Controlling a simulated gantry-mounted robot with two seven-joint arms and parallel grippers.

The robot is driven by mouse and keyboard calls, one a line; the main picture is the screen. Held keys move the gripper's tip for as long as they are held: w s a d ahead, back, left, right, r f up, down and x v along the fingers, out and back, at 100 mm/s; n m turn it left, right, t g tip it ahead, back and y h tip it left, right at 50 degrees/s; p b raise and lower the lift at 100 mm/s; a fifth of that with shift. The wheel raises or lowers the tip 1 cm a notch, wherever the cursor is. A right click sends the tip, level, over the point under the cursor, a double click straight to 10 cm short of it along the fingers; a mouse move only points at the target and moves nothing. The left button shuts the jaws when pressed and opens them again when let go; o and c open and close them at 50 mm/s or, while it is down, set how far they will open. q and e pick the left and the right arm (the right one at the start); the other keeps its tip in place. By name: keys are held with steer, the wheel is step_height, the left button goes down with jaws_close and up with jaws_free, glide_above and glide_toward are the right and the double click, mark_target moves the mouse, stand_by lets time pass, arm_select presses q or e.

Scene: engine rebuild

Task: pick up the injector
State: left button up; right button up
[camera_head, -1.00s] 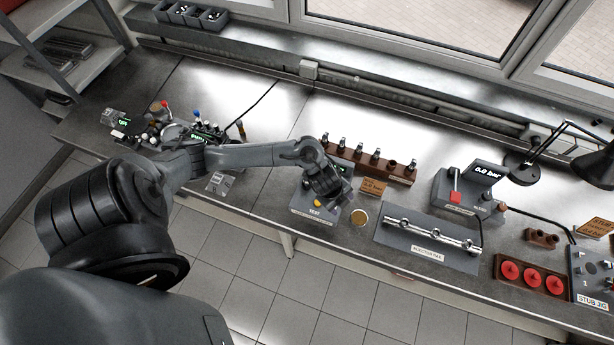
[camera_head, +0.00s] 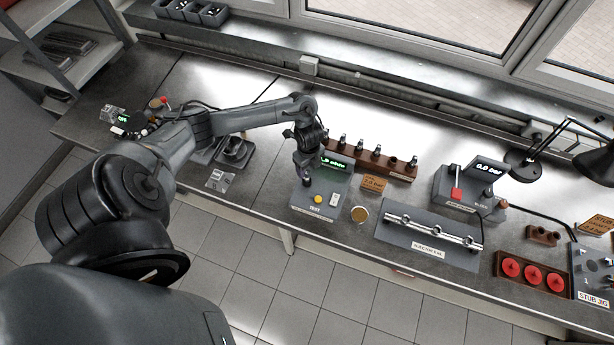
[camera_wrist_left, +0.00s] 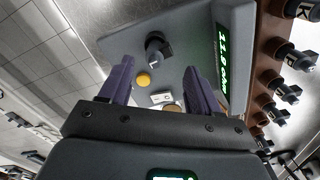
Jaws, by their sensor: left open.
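A dark injector-like part (camera_wrist_left: 157,48) stands in the grey test box in the left wrist view, beside a yellow button (camera_wrist_left: 143,79). My left gripper (camera_wrist_left: 158,68) is open, with its two purple-grey fingers apart and the part showing just beyond and between their tips. In the head view my left gripper (camera_head: 304,170) hangs over the left side of the test box (camera_head: 326,193) and mostly hides the part. Several more injectors stand in a brown rack (camera_head: 398,172) behind the box. My right gripper is not in view.
The test box has a lit green display (camera_head: 335,162). The injector rail (camera_head: 428,229) lies farther right on a grey plate.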

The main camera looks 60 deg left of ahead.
mark_target(307, 172)
arm_select(q)
steer(key=f, duration=0.3)
steer(key=shift+s+f+p, duration=0.2)
steer(key=shift+s+p, duration=0.05)
steer(key=shift+p, duration=0.05)
steer(key=shift+a+f, duration=0.1)
steer(key=shift+f, duration=0.55)
steer(key=c, duration=1.1)
steer(key=shift+c, duration=0.2)
steer(key=shift+r, duration=0.1)
